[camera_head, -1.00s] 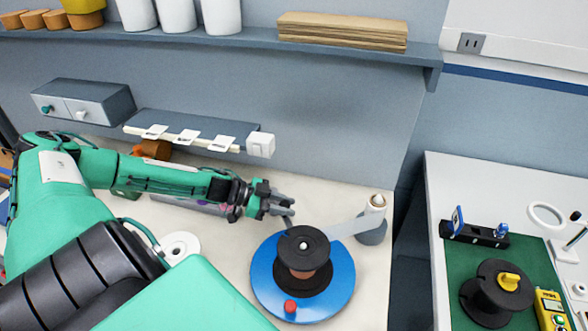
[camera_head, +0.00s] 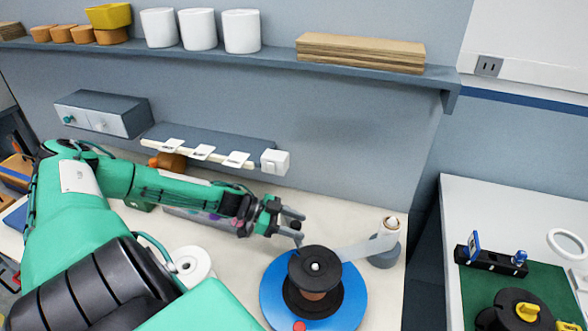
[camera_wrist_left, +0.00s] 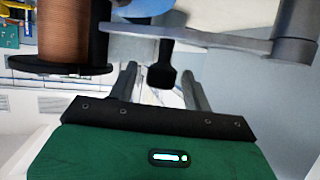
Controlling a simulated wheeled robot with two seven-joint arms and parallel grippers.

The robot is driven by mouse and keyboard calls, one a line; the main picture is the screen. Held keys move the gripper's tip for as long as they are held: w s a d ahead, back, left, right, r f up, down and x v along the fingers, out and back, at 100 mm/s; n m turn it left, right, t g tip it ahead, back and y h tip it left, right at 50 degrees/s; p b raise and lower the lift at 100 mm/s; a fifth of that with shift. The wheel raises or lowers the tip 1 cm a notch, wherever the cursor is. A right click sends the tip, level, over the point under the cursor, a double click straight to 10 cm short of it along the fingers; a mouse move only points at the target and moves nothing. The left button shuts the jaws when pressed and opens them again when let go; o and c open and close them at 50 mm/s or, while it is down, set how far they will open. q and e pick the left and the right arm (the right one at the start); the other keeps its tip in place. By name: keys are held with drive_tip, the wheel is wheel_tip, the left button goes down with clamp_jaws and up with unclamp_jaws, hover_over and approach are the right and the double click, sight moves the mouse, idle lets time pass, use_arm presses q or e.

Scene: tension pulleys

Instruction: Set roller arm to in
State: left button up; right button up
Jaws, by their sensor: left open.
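The roller arm (camera_head: 365,250) is a pale grey bar. It runs left from a grey post (camera_head: 385,252) with a white top, passing behind the black-flanged spool (camera_head: 315,265), which hides its far end. My left gripper (camera_head: 296,226) is open, just behind and left of the spool. In the left wrist view the roller arm (camera_wrist_left: 200,40) crosses above the fingers (camera_wrist_left: 160,75). A black roller or knob (camera_wrist_left: 163,72) hangs from it and appears between the open fingers; I cannot tell whether they touch it. The copper-wound spool (camera_wrist_left: 68,30) is at upper left. My right gripper is not in view.
The spool stands on a blue disc (camera_head: 350,295) with a red knob (camera_head: 299,326). A gap separates the right table (camera_head: 500,210).

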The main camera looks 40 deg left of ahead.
use_arm(q)
drive_tip(key=b+v, duration=0.1)
drive_tip(key=v, duration=1.2)
drive_tip(key=shift+s+a+b, duration=0.25)
drive_tip(key=shift+a+b, duration=0.1)
drive_tip(key=shift+b, duration=0.05)
drive_tip(key=shift+r, duration=0.15)
